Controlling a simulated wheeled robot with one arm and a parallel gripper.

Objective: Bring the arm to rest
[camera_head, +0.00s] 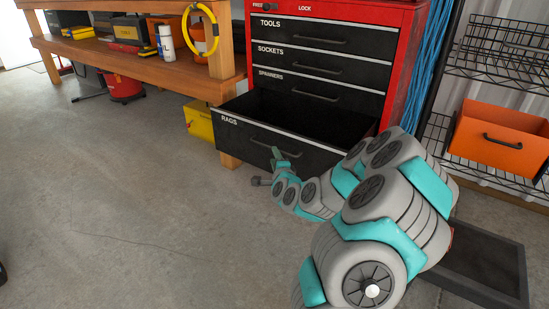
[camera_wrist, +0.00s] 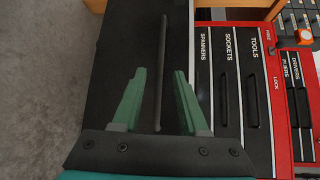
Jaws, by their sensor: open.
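My arm (camera_head: 385,215) reaches from the lower right toward the red tool chest (camera_head: 405,60). My gripper (camera_head: 268,168) is at the front of the open drawer labelled RAGS (camera_head: 240,133). In the wrist view my gripper (camera_wrist: 157,95) has its two green fingers spread apart, with nothing held between them. The drawer's bar handle (camera_wrist: 162,60) shows between and beyond the fingers; I cannot tell whether they touch it. The visible part of the drawer's inside is dark, and no contents show.
The TOOLS, SOCKETS and SPANNERS drawers are shut above. A wooden workbench (camera_head: 150,72) stands left, with a yellow box (camera_head: 199,121) below it. A wire rack with an orange bin (camera_head: 498,137) stands right. A dark tray (camera_head: 480,262) lies at lower right.

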